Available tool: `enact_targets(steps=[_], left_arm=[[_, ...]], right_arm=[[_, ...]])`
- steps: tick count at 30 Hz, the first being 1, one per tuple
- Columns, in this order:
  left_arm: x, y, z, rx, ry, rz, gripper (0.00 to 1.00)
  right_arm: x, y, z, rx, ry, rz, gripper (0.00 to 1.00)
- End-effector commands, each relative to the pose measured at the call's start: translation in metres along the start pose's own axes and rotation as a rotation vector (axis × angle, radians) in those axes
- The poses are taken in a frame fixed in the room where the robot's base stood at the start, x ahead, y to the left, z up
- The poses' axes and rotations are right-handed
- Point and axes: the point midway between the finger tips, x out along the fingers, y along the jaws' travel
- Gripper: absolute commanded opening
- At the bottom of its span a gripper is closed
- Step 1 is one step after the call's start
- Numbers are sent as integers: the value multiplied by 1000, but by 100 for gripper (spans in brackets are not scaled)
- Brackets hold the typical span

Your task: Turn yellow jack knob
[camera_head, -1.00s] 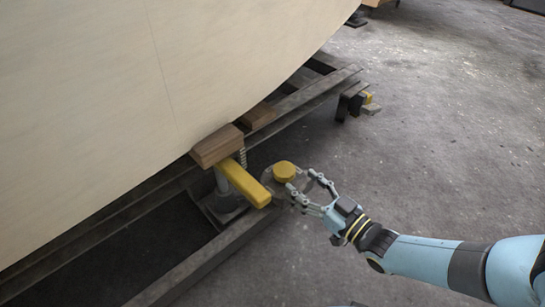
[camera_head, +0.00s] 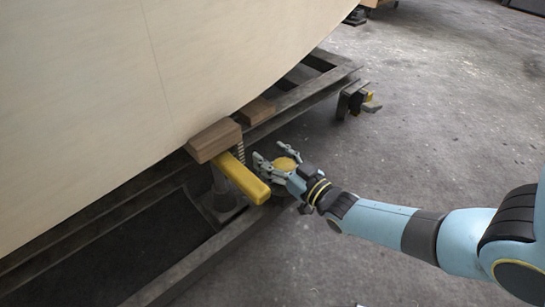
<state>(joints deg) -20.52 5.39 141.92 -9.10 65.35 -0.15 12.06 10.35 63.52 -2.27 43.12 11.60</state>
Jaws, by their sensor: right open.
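The yellow jack knob (camera_head: 286,163) is a round yellow cap just right of the yellow jack arm (camera_head: 243,180). The jack stands under a wooden block (camera_head: 214,141) against the hull. My right gripper (camera_head: 273,157) comes in from the right and is open, its fingers spread on both sides of the knob. One finger is on the knob's left near side and the other is behind it. The gripper covers the lower part of the knob, and I cannot tell whether the fingers touch it. My left gripper is not in view.
The pale plywood hull (camera_head: 80,90) fills the upper left. Dark steel rails (camera_head: 205,258) of the cradle run below it. Another wooden block (camera_head: 254,111) and a clamp-like fitting with yellow parts (camera_head: 356,100) sit farther back.

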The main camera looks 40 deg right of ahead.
Motion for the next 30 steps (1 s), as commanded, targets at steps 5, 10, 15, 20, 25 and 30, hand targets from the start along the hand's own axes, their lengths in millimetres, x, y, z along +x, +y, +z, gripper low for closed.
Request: enact_targets(steps=[5,10,15,20,25,30], left_arm=[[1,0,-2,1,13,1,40],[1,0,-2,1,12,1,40],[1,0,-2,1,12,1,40],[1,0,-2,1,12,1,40],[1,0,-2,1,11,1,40],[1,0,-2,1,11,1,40]], right_arm=[[2,0,0,0,1,0,58],[2,0,0,0,1,0,52],[1,0,0,0,1,0,30],[1,0,0,0,1,0,9],[0,0,0,0,0,-1,0],[-1,0,1,0,-1,-1,0]])
